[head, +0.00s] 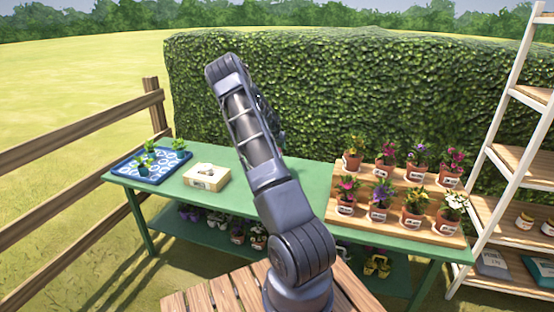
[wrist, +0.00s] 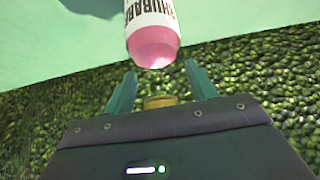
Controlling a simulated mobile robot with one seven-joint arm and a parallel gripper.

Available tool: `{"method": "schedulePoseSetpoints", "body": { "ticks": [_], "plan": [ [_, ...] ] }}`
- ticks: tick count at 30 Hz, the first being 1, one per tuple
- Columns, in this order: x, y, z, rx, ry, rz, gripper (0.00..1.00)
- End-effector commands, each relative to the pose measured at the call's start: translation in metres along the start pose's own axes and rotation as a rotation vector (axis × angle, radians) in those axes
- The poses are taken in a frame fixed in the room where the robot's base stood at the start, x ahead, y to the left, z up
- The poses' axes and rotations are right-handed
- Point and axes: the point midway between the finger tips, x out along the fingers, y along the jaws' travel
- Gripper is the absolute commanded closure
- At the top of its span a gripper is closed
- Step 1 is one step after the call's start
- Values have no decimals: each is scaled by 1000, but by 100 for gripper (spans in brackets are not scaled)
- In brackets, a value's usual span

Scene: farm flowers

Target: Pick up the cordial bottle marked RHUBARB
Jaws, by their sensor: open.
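The bottle marked RHUBARB (wrist: 152,42) shows in the wrist view, with a white label, dark lettering and a pink shoulder. A gold cap (wrist: 159,102) sits low between my fingers, partly hidden by my gripper's body. My gripper (wrist: 160,69) is open, its two green fingers on either side of the bottle's neck end. I see a gap on both sides and no contact. The label's far end is cut off by the frame's top. In the head view my arm hides the bottle and most of my gripper.
A green table (head: 310,187) holds a blue tray (head: 128,170) with seedlings, a pale box (head: 206,177) and a wooden stepped stand (head: 333,212) of potted flowers. A hedge (head: 330,90) rises behind. A ladder shelf (head: 500,215) stands at right, a fence (head: 85,125) at left.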

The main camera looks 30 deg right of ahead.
Motion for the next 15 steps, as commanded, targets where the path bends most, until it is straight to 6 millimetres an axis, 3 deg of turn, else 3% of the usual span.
{"method": "schedulePoseSetpoints", "body": {
  "ticks": [4, 12, 13, 15],
  "plan": [
    [0, 0, 0, 0, 0, 0, 44],
    [0, 0, 0, 0, -1, 0, 95],
    [0, 0, 1, 0, -1, 0, 100],
    [0, 0, 1, 0, -2, 0, 100]
  ]
}}
